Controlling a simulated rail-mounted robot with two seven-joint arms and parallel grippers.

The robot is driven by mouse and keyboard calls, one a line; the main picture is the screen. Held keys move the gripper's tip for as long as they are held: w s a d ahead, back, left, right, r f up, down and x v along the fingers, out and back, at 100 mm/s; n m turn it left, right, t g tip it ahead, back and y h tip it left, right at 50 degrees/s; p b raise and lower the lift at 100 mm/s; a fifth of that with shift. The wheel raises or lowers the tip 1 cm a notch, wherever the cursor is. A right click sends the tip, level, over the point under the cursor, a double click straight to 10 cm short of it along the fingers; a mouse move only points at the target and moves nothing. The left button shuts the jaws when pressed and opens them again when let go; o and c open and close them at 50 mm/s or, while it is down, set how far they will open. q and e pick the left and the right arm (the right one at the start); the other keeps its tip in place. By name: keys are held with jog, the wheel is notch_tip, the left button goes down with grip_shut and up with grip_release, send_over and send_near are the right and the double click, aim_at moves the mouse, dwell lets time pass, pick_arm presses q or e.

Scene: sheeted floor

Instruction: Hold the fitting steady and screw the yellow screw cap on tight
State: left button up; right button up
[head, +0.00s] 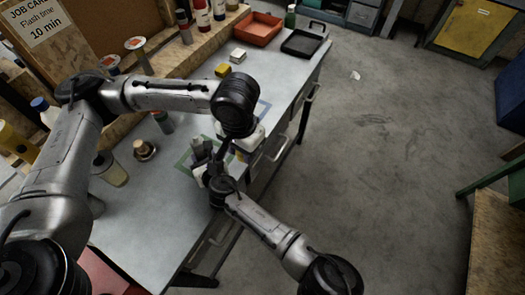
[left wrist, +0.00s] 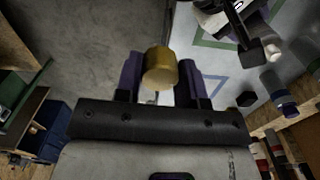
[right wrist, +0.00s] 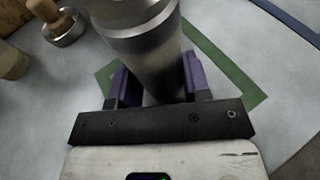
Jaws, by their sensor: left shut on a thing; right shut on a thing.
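The yellow screw cap (left wrist: 161,70) is between the purple fingers of my left gripper (left wrist: 157,82), which is shut on it. In the head view, my left gripper (head: 243,147) is over the table's front edge, right of my other gripper. The fitting (right wrist: 142,45) is a grey metal cylinder, wider at its upper part. My right gripper (right wrist: 155,85) is shut around it, above the green square outline (right wrist: 217,50). In the head view, the fitting (head: 198,146) is partly hidden by my right gripper (head: 207,166). The cap and fitting are apart.
A blue square outline (head: 264,108) marks the table. A small metal piece with a wooden knob (head: 144,149) and a jar (head: 110,169) stand to the left. Yellow (head: 222,71) and white (head: 238,55) blocks, an orange tray (head: 259,29) and a black tray (head: 302,43) are farther back.

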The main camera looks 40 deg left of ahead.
aim_at(194, 138)
pick_arm(q)
jog(key=a+r, duration=0.1)
jog(key=a, duration=0.4)
jog(key=s+a+r+n, duration=0.1)
jog(key=a, duration=0.4)
jog(key=s+a+r+n, duration=0.1)
jog(key=a, duration=0.5)
jog(key=shift+s+r, duration=0.25)
jog(key=shift+r, duration=0.1)
jog(key=o, duration=0.5)
jog(key=shift+c, duration=0.2)
jog(key=c, duration=0.4)
jog(key=shift+o, duration=0.2)
jog(key=shift+f, duration=2.85)
jog(key=shift+f, duration=1.2)
